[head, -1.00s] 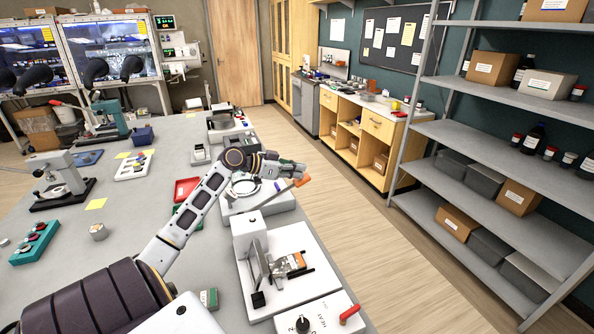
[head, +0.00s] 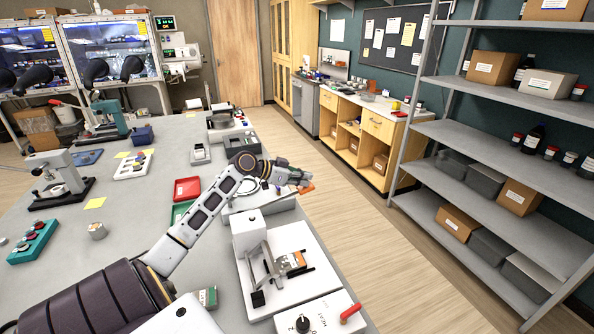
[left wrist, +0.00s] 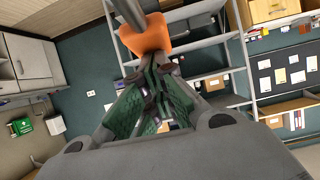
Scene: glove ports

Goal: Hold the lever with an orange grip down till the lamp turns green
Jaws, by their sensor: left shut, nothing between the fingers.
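The orange grip (head: 306,188) sits at the end of a lever on a white device (head: 262,205) at the table's right edge. My left gripper (head: 303,176) is shut and empty, just above the grip in the head view. In the left wrist view, the orange grip (left wrist: 146,37) is right beyond my closed fingertips (left wrist: 158,68); the fingers seem to touch it or nearly so. My left arm hides part of the device. I cannot make out the lamp or its colour. My right gripper is not in view.
Nearer stands a white device (head: 287,290) with an orange part, and in front of it a panel with a black knob and a red handle (head: 350,313). Red and green trays (head: 187,188) lie left of my forearm. Free floor lies right of the table.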

